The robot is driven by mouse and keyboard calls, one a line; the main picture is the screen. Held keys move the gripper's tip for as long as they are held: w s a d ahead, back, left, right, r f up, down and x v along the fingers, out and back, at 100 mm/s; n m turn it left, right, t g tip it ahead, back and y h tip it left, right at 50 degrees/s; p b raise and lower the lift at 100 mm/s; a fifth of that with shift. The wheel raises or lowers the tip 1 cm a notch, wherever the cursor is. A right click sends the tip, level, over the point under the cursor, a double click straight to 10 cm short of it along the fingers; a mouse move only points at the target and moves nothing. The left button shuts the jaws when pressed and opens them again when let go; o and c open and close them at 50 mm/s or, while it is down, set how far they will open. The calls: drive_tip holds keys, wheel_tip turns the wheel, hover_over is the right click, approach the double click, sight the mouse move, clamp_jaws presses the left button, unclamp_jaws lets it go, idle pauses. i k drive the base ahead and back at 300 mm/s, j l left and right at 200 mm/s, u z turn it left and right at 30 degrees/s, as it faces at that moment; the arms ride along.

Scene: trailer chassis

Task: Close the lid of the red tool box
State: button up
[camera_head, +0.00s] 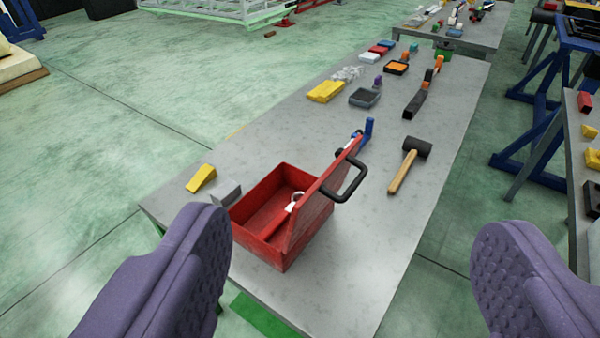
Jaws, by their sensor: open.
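The red tool box (262,238) stands on the near end of a long grey table. Its lid (315,200) is raised on the box's right side, with a black handle (347,180) on the lid's outer face. The lid stands open, tilted up and to the right. The left finger appears beside the box's near left; nothing is between the fingertips that I can see held.
On the grey table (365,275), a black mallet (412,160) lies right of the box. A yellow wedge (201,178) and a grey piece lie left of it. A blue tool (365,135) is behind the lid. Several trays and blocks lie farther back. Blue-legged tables stand right.

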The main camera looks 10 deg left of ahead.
sight(324, 189)
drive_tip(key=i+l+z, duration=0.1)
drive_tip(key=i+l, duration=0.15)
drive_tip(key=i, duration=0.2)
drive_tip(key=i+l+z, duration=0.15)
drive_tip(key=i, duration=0.35)
